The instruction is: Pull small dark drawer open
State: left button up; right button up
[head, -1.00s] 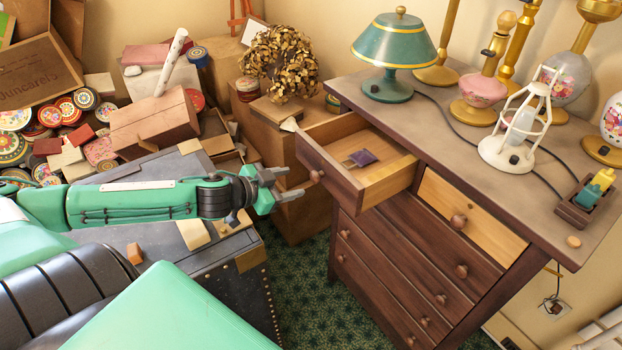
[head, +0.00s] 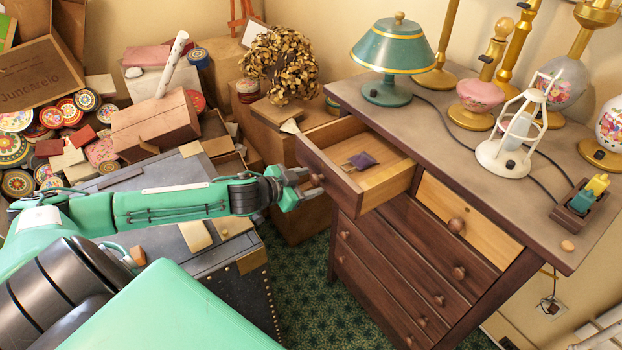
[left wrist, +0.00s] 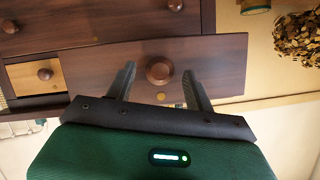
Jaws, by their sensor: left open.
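The small dark drawer (head: 330,178) at the top left of the dresser stands pulled out, its pale wooden inside showing. In the left wrist view the drawer front (left wrist: 220,62) fills the middle, and the knob (left wrist: 159,70) appears between the two spread fingers (left wrist: 160,88). No finger visibly grips it. My right gripper is not in view.
The dresser top (head: 440,125) holds a teal lamp (head: 398,50), a white caged lamp (head: 508,150) and several other lamps. A lighter-fronted drawer (head: 465,222) is beside the open one. A dark trunk (head: 235,285) and cluttered boxes are at left. Green carpet (head: 310,285) is clear between.

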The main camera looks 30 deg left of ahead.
pick_arm(q)
jog(key=shift+w+d+f, duration=0.2)
jog(key=shift+w+f, duration=0.05)
jog(key=shift+w, duration=0.4)
jog(key=shift+c, duration=0.2)
